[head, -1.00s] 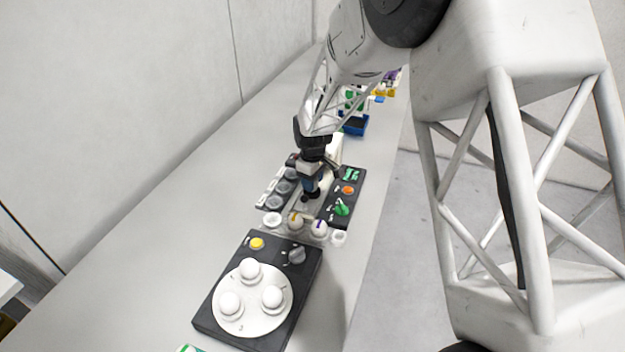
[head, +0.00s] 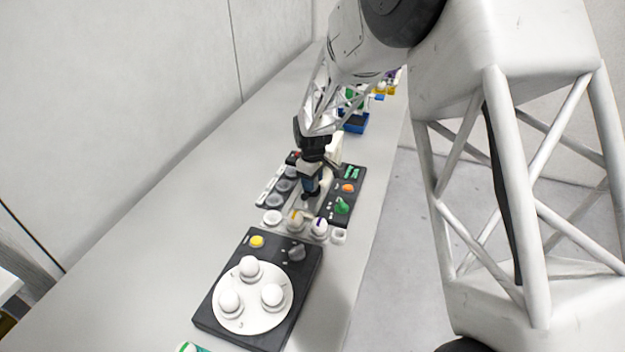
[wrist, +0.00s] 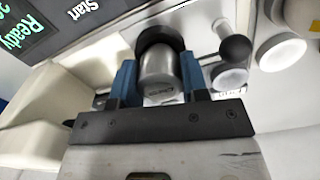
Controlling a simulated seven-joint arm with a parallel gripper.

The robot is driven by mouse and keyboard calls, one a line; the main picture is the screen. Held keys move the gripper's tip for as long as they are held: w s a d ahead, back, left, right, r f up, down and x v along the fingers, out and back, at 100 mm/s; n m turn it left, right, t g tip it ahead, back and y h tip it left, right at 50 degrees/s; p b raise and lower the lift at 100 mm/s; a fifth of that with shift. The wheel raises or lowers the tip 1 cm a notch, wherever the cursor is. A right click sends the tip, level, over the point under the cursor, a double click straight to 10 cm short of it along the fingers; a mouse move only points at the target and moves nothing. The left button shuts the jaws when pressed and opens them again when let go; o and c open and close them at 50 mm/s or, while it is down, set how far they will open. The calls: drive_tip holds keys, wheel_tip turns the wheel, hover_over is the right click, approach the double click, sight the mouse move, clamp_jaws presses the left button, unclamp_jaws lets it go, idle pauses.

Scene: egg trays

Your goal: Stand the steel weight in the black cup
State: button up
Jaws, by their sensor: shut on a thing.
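My gripper (head: 311,186) is over the dark machine in the middle of the bench. In the wrist view its two blue fingers (wrist: 158,82) are shut on the steel weight (wrist: 160,76), a short shiny cylinder with small lettering. A round black piece, seemingly the black cup (wrist: 157,36), curves around the weight's far end. I cannot tell whether the weight is inside it or only in front of it. In the head view, my gripper hides the weight, and a small black part shows just below the fingers.
The machine's panel (head: 343,202) has a green display, an orange button and a green knob. A black ball knob (wrist: 235,48) stands close beside the right finger. Marked eggs (head: 319,226) sit in front; a black box with a white turntable (head: 252,317) is nearer.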

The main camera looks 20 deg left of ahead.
idle(0.3)
drive_tip(key=o, duration=1)
drive_tip(key=shift+o, duration=0.2)
drive_tip(key=shift+r, duration=3.9)
drive_tip(key=shift+r, duration=2.6)
